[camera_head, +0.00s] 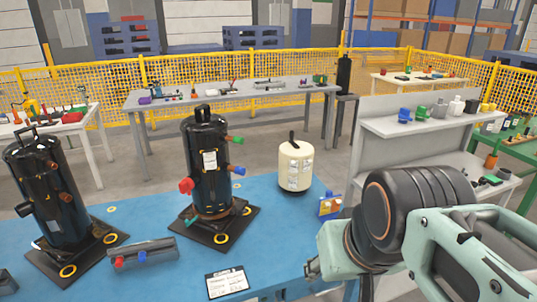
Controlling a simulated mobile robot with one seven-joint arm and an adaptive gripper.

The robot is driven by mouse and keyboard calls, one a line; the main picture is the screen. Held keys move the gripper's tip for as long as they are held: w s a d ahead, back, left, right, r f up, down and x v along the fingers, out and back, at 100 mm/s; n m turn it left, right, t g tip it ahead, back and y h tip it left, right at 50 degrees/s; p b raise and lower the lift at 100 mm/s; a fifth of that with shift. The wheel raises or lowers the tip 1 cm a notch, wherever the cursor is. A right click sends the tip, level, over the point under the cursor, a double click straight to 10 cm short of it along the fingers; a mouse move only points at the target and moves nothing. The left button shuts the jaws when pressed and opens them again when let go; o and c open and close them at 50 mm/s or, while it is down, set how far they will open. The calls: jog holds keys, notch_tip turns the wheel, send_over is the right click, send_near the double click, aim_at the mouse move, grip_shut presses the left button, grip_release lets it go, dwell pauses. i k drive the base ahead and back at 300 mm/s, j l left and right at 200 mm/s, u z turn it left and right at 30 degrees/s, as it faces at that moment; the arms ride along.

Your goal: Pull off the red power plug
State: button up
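A red plug (186,186) sticks out from the left side of the middle black compressor (209,180), low on its body. The compressor stands upright on a dark base plate (190,237) with yellow rings. A green part and a blue part stick out on its right side. My mint-green and black arm (465,240) fills the lower right. A small grey piece shows at the arm's left end, but I cannot make out gripper fingers or their state. The arm is well to the right of the red plug, apart from it.
A second black compressor (50,200) stands at the left. Shelves (430,122) stand right.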

aim_at(187, 185)
jog(key=i+l, duration=0.1)
jog(key=l, duration=0.25)
jog(key=i+l, duration=0.1)
jog(key=l, duration=0.25)
jog(key=i+j+u, duration=0.35)
jog(key=j, duration=0.25)
jog(key=i+j+u, duration=0.4)
jog(key=j, duration=0.2)
jog(key=i+j+u, duration=0.35)
jog(key=k+j, duration=0.05)
jog(key=j, duration=0.1)
